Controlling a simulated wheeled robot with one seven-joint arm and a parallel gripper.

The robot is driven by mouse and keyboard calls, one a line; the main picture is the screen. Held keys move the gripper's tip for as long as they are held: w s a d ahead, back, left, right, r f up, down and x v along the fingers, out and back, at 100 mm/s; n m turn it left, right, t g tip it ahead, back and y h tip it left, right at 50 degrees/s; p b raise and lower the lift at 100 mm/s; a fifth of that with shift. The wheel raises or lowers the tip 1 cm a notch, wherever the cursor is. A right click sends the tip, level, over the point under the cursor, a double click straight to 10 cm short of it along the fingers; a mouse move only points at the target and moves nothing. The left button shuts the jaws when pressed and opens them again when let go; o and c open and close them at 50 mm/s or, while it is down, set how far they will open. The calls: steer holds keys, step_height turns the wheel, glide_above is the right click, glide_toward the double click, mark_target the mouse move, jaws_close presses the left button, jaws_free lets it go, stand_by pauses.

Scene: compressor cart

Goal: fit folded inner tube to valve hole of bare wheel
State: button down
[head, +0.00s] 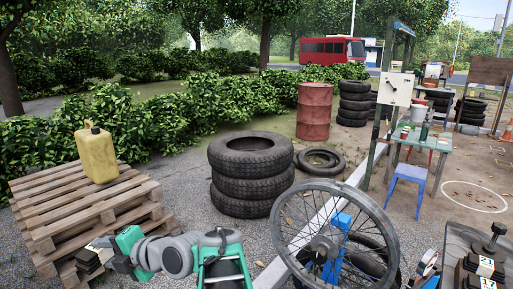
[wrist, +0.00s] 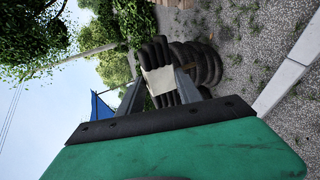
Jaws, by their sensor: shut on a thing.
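My gripper (head: 98,248) is at the lower left of the head view, in front of the wooden pallets. It is shut on the folded inner tube (wrist: 158,52), a bundle of black loops with a cream band (wrist: 160,85) around it. The tube also shows in the head view (head: 88,261). In the wrist view my gripper's two grey fingers (wrist: 158,88) press on either side of the band. The bare spoked wheel (head: 384,233) stands upright on a blue stand (head: 340,222), well to the right of my gripper. Its valve hole is too small to make out.
A yellow jerrycan (head: 97,157) stands on the pallets (head: 70,207). A stack of tyres (head: 250,187) stands between pallets and wheel, farther back. A grey tray (head: 456,240) with numbered black items is at the lower right. A blue stool (head: 408,178) stands behind the wheel.

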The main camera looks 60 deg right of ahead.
steer(key=s+d+r+m+g+h+p, duration=0.1)
steer(key=s+d+r+m+h+p, duration=0.2)
steer(key=d, duration=0.8)
steer(key=s+d+r+m+g+h+p, duration=0.1)
steer(key=s+d+m+h+p, duration=0.35)
steer(key=d, duration=0.65)
steer(key=s+d+r+m+g+h+p, duration=0.15)
steer(key=d+m+h, duration=0.3)
steer(key=d, duration=0.65)
steer(key=s+d+r+m+g+h+p, duration=0.1)
steer(key=s+d+r+m+g+p, duration=0.1)
steer(key=s+d, duration=0.3)
steer(key=s+d+r+m+g+h+p, duration=0.2)
steer(key=s+d+r+m+g+p, duration=0.1)
steer(key=s, duration=1)
steer(key=s+d+r+m+g+h+p, duration=0.2)
steer(key=s+d+r+m+g, duration=0.3)
steer(key=s+d, duration=0.3)
steer(key=shift+s+d+r+g+p, duration=0.15)
steer(key=shift+s+d+g+p, duration=0.15)
steer(key=shift+s+g+p, duration=0.45)
steer(key=shift+a+f+h+b, duration=0.2)
steer(key=shift+h+b, duration=0.2)
steer(key=shift+b, duration=0.5)
step_height(320, 180, down, 5)
steer(key=b, duration=0.4)
steer(key=shift+w, duration=0.1)
